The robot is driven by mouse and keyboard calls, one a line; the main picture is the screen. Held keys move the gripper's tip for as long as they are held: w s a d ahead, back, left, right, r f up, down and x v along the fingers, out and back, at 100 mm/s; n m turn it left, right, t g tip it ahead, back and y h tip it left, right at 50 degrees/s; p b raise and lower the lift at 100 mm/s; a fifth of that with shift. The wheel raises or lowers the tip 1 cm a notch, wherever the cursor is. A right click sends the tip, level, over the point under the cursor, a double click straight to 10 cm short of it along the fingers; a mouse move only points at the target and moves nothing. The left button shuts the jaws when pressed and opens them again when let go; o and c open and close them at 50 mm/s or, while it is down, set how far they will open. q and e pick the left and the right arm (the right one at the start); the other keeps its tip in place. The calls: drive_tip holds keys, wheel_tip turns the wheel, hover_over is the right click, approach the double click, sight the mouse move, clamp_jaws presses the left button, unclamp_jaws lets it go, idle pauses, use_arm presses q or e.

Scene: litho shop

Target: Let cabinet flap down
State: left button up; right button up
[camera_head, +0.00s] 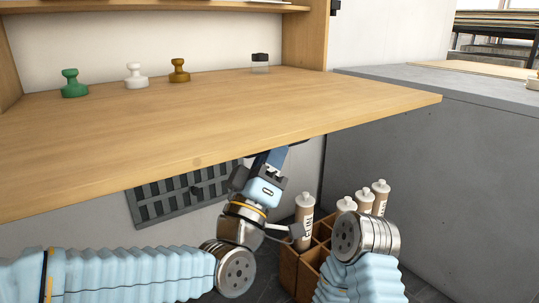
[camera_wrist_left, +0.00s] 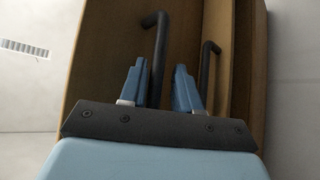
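The cabinet flap (camera_head: 240,115) is a wide wooden panel, standing open and roughly level in the head view. My left gripper (camera_head: 270,160) is under its front edge, and its fingertips are partly hidden by the flap. In the left wrist view, my left gripper's two blue fingers (camera_wrist_left: 158,85) are apart. A dark bent handle rod (camera_wrist_left: 157,45) runs between them, with narrow gaps showing on both sides. A second dark rod (camera_wrist_left: 206,70) stands to the right, behind the right finger. My right gripper is in neither view.
Green (camera_head: 72,84), white (camera_head: 136,76) and brown (camera_head: 179,71) knob-shaped pieces and a small dark-capped jar (camera_head: 260,63) stand on the wooden surface. Below, a wooden crate (camera_head: 289,268) holds several bottles. A grey counter (camera_head: 420,140) stands at right. A dark grille (camera_head: 185,195) is on the wall below.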

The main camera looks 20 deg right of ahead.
use_arm(q)
drive_tip(key=v, duration=1.3)
drive_tip(key=shift+s+a+f, duration=0.2)
drive_tip(key=shift+f, duration=0.05)
